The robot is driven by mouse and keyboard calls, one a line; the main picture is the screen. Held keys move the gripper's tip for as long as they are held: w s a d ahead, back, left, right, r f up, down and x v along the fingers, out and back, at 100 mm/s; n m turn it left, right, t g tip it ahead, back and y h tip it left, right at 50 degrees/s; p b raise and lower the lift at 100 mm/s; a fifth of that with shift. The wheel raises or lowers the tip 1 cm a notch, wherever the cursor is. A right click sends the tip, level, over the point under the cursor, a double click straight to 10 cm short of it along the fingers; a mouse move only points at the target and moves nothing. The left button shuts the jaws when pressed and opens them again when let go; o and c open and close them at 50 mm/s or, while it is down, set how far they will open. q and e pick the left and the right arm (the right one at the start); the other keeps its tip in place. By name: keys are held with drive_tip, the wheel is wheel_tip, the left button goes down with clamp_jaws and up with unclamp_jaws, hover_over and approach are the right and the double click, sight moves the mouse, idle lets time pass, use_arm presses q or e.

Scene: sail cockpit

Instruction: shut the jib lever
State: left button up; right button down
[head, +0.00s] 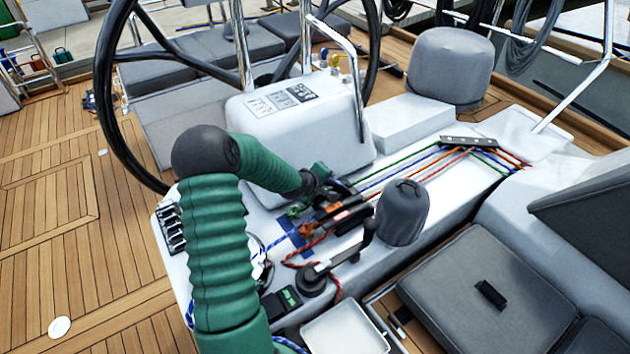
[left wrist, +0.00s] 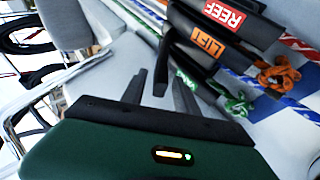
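A bank of black clutch levers sits on the white console, close to the tip of my left arm. In the left wrist view one lever is labelled REEF in red (left wrist: 222,14), one LIFT in orange (left wrist: 207,44) and one in green, seemingly VANG (left wrist: 187,80). I can read no JIB label, so I cannot tell which lever is the jib one. My left gripper (left wrist: 159,92) has its two dark fingers apart, with a dark upright piece (left wrist: 160,68) beyond and between them. In the head view the left gripper (head: 322,181) partly hides the levers. My right gripper is not in view.
A grey-covered winch (head: 403,212) and a winch handle (head: 340,255) stand close to the levers. Coloured ropes (head: 430,162) run back from them. The steering wheel (head: 107,110) and white pedestal (head: 300,130) with its steel rail (head: 350,65) rise behind my left arm.

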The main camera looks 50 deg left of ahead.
use_arm(q)
drive_tip(key=p+v, duration=0.3)
drive_tip(key=v, duration=1)
drive_tip(key=shift+s, duration=0.2)
drive_tip(key=shift+a, duration=0.15)
drive_tip(key=shift+c, duration=0.2)
